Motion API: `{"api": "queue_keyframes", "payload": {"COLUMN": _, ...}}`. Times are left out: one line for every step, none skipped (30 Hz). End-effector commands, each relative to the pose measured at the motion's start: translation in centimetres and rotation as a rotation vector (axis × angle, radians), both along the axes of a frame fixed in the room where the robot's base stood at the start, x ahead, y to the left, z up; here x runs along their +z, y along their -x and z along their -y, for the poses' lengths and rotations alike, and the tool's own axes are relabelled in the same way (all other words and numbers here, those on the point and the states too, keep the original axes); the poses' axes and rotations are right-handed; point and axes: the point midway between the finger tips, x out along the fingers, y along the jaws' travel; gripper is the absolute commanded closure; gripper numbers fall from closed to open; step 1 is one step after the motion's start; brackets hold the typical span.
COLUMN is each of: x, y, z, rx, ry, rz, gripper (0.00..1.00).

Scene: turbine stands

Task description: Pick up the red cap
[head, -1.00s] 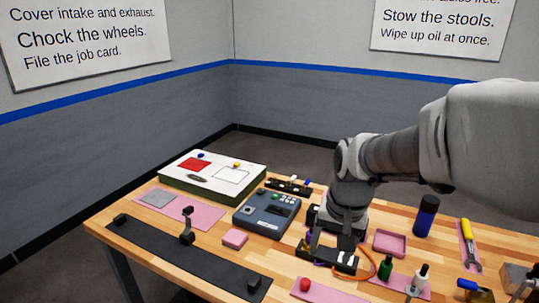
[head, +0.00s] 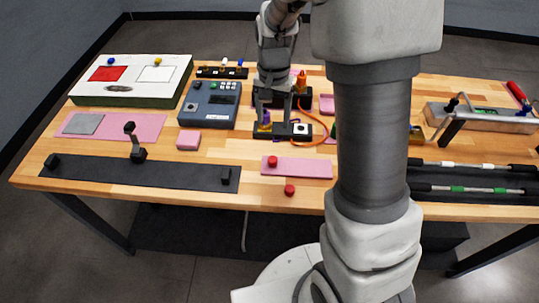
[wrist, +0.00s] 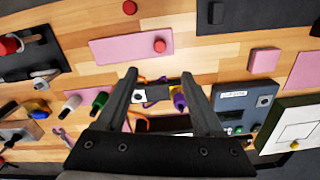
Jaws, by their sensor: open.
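Two red caps show. One red cap (head: 272,161) stands on a pink mat (head: 310,168) near the table's front. The other red cap (head: 290,189) stands on bare wood close to the front edge. In the wrist view, one cap (wrist: 159,46) is on the mat (wrist: 115,49) and the other (wrist: 130,7) is at the top edge. My gripper (wrist: 159,75) is open and empty, above a dark fixture with a white square and a purple part (wrist: 179,98). Both caps lie beyond its fingertips, apart from them.
A grey-blue meter box (head: 208,104) and a small pink block (head: 188,140) stand left of my gripper. An orange cable (head: 321,122) curls right of the fixture. A long black mat (head: 90,170) lies front left. My arm hides part of the table's right.

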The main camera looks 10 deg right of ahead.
Motion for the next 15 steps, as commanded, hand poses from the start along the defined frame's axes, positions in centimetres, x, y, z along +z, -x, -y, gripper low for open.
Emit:
{"api": "queue_keyframes", "payload": {"x": -0.2, "y": 0.0, "z": 0.0, "rx": -0.002, "ry": 0.001, "rz": -0.003, "gripper": 0.31}}
{"api": "queue_keyframes", "payload": {"x": -0.4, "y": 0.0, "z": 0.0, "rx": -0.003, "ry": 0.001, "rz": -0.004, "gripper": 0.31}}
{"api": "queue_keyframes", "payload": {"x": -0.8, "y": 0.0, "z": 0.0, "rx": -0.003, "ry": 0.001, "rz": -0.006, "gripper": 0.31}}
{"api": "queue_keyframes", "payload": {"x": -1.3, "y": 0.0, "z": 0.0, "rx": -0.003, "ry": 0.001, "rz": -0.006, "gripper": 0.31}}
{"api": "queue_keyframes", "payload": {"x": -1.7, "y": 0.0, "z": 0.0, "rx": -0.003, "ry": 0.002, "rz": -0.007, "gripper": 0.31}}
{"api": "queue_keyframes", "payload": {"x": -2.5, "y": 0.1, "z": 0.1, "rx": -0.003, "ry": 0.002, "rz": -0.009, "gripper": 0.31}}
{"api": "queue_keyframes", "payload": {"x": -3.1, "y": 0.1, "z": 0.1, "rx": -0.003, "ry": 0.002, "rz": -0.010, "gripper": 0.31}}
{"api": "queue_keyframes", "payload": {"x": -3.8, "y": 0.1, "z": 0.1, "rx": -0.002, "ry": 0.002, "rz": -0.009, "gripper": 0.31}}
{"api": "queue_keyframes", "payload": {"x": -4.6, "y": 0.1, "z": 0.1, "rx": -0.002, "ry": 0.002, "rz": -0.010, "gripper": 0.31}}
{"api": "queue_keyframes", "payload": {"x": -5.3, "y": 0.1, "z": 0.1, "rx": -0.002, "ry": 0.002, "rz": -0.009, "gripper": 0.31}}
{"api": "queue_keyframes", "payload": {"x": -5.9, "y": 0.1, "z": 0.1, "rx": -0.003, "ry": 0.002, "rz": -0.009, "gripper": 0.31}}
{"api": "queue_keyframes", "payload": {"x": -6.6, "y": 0.1, "z": 0.0, "rx": -0.003, "ry": 0.001, "rz": -0.009, "gripper": 0.31}}
{"api": "queue_keyframes", "payload": {"x": -7.3, "y": 0.1, "z": 0.0, "rx": -0.003, "ry": 0.001, "rz": -0.009, "gripper": 0.31}}
{"api": "queue_keyframes", "payload": {"x": -7.8, "y": 0.1, "z": 0.0, "rx": -0.003, "ry": 0.001, "rz": -0.009, "gripper": 0.31}}
{"api": "queue_keyframes", "payload": {"x": -8.6, "y": 0.1, "z": 0.0, "rx": -0.003, "ry": 0.001, "rz": -0.009, "gripper": 0.31}}
